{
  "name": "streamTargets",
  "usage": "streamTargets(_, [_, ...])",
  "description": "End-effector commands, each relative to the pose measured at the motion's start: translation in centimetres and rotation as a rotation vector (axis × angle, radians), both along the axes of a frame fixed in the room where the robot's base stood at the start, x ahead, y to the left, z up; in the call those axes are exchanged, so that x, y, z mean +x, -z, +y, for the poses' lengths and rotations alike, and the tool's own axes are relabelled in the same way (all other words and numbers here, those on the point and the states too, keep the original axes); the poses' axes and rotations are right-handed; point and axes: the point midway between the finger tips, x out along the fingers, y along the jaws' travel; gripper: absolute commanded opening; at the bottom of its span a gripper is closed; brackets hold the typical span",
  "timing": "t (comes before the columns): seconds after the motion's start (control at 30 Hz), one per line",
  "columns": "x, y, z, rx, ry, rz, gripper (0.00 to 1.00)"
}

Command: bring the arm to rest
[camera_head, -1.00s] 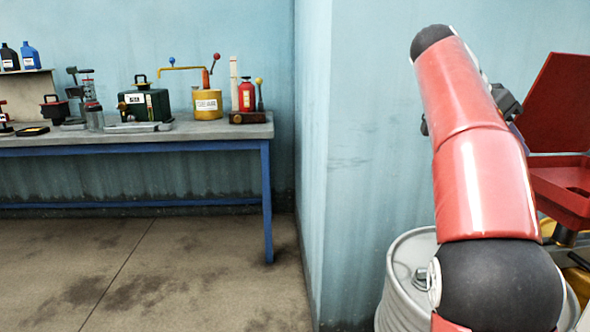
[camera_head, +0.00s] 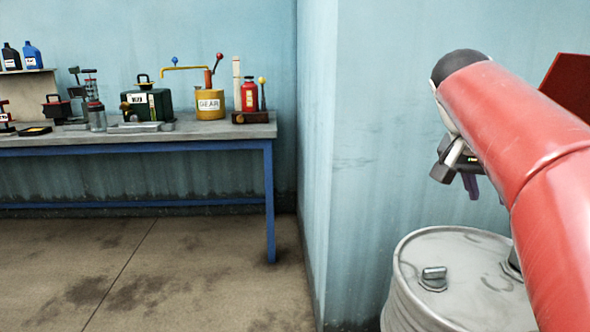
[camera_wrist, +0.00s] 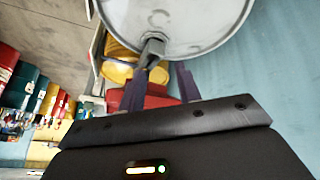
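My gripper (camera_head: 463,180) hangs from my red arm in front of the blue wall, above and behind the drum in the head view, partly hidden by the arm. In the wrist view my gripper (camera_wrist: 160,78) shows two dark purple fingers set apart with nothing held between them. The pale grey drum (camera_head: 455,262) stands upright at the lower right, with a metal fitting (camera_head: 433,278) on its lid. The drum (camera_wrist: 195,22) and the fitting (camera_wrist: 152,46) also show at the top of the wrist view, beyond the fingertips.
A workbench (camera_head: 200,130) with cans, bottles and a yellow gear-oil pump (camera_head: 209,103) stands on the left. A wall corner (camera_head: 322,170) lies between bench and drum. A red panel (camera_head: 568,85) is at the right edge. The floor before the bench is clear.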

Motion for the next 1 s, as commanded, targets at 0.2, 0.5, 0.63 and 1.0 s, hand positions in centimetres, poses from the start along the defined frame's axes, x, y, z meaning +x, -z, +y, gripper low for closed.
streamTargets(0.2, [-5.2,6.6,5.9,0.106,-0.355,0.018,0.34])
streamTargets(0.5, [-13.1,17.4,13.5,0.185,-0.739,-0.01,0.34])
streamTargets(0.63, [-15.5,20.9,15.3,0.195,-0.826,-0.023,0.34])
streamTargets(1.0, [-16.8,23.1,16.2,0.198,-0.875,-0.033,0.34])
